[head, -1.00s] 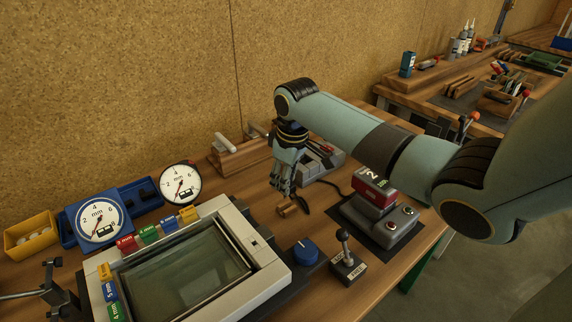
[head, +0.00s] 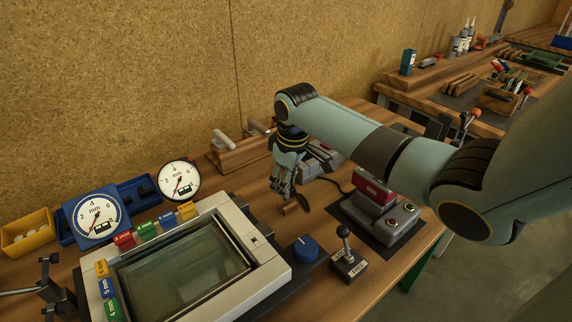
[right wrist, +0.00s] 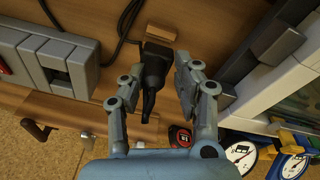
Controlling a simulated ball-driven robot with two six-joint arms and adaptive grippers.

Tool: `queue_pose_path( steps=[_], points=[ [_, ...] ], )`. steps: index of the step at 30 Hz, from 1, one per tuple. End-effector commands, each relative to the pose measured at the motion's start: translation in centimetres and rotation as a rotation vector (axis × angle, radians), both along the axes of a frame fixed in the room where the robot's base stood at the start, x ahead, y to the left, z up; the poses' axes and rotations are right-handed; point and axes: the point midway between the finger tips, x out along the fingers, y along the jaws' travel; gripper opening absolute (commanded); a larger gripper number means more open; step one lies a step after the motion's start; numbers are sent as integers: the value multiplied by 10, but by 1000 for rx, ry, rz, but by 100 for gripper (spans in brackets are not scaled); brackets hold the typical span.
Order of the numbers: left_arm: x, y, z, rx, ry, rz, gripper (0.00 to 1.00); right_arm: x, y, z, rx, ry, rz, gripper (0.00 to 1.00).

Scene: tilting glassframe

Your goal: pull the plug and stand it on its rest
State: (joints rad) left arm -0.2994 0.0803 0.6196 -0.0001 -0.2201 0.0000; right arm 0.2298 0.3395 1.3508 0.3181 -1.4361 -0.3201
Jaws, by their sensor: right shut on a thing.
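My right gripper (head: 283,190) is over the bench, pointing down. In the right wrist view its fingers (right wrist: 155,85) are shut on the black plug (right wrist: 153,66). The plug's tapered tail points towards the wrist camera. A small wooden block (right wrist: 161,32) lies just beyond the plug; it also shows below the fingers in the head view (head: 290,209). I cannot tell whether plug and block touch. The grey box with block-like modules (right wrist: 58,66) is apart from the plug, on the left in the wrist view. My left gripper is not in view.
A black cable (right wrist: 122,30) runs beside the plug. The grey-framed glass tank (head: 190,262), a blue knob (head: 305,250), a lever (head: 347,256) and a red-topped control box (head: 378,205) stand nearby. Two dial gauges are at the left. Bare wood lies around the block.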

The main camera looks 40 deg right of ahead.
Motion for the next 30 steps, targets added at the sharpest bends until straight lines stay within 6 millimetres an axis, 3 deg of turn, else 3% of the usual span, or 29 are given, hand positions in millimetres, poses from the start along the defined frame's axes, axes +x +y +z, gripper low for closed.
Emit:
queue_pose_path(
  steps=[23, 30],
  points=[
    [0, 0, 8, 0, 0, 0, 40, 0, 0, 0, 13, 5, -4, 0],
    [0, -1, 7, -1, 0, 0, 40, 1, -3, -1, 176, 67, 25, 0]
  ],
)
